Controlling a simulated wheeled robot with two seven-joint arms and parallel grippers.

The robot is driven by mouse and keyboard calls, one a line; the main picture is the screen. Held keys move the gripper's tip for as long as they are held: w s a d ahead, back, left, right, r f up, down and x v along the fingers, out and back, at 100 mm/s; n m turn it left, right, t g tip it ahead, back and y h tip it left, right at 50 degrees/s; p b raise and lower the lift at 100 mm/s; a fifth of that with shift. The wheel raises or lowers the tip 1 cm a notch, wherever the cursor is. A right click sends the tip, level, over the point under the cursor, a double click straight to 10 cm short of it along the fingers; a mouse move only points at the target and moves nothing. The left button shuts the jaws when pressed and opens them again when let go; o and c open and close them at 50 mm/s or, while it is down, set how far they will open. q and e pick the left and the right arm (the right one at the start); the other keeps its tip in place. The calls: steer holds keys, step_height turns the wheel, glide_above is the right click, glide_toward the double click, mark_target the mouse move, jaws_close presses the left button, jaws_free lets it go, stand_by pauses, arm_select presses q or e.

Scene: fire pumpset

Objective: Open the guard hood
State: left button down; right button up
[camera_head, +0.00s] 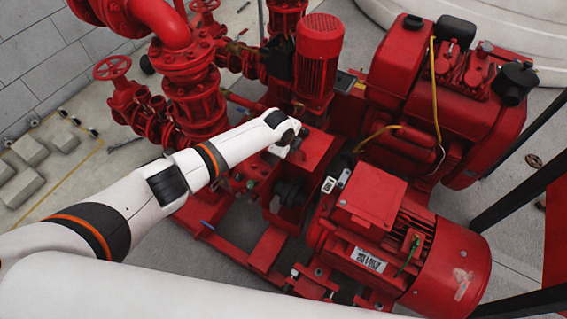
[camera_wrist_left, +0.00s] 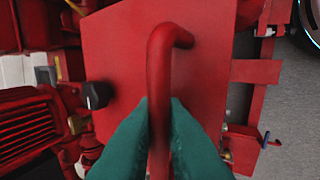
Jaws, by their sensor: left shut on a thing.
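The guard hood (camera_head: 318,150) is a red box-like cover between the motor and the pump in the head view. In the left wrist view its flat red panel (camera_wrist_left: 112,45) fills the middle, with a bent red bar handle (camera_wrist_left: 160,75) standing out from it. My left gripper (camera_wrist_left: 160,130) has green fingers, one on each side of the handle, shut on it. In the head view my left arm reaches in from the left, and the gripper (camera_head: 284,141) is at the hood's left side, with its fingertips mostly hidden. My right gripper is in neither view.
A red electric motor (camera_head: 400,240) stands to the lower right of the hood. A red engine (camera_head: 445,100) is at the upper right. Red pipes and valves (camera_head: 190,90) stand to the left, near my arm.

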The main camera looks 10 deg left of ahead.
arm_select(q)
steer(key=w+b, duration=0.1)
steer(key=w+d+r+b, duration=0.1)
steer(key=shift+w, duration=0.4)
steer(key=shift+w+d+r+b, duration=0.2)
steer(key=shift+w+r+b, duration=0.15)
steer(key=shift+w+b, duration=0.1)
steer(key=c, duration=1.6)
jaws_free()
steer(key=shift+r, duration=0.15)
steer(key=shift+s+a+r, duration=0.1)
steer(key=shift+s+r, duration=0.05)
steer(key=shift+r, duration=0.1)
steer(key=p+v, duration=0.1)
steer(key=v, duration=1)
steer(key=shift+s+r, duration=0.1)
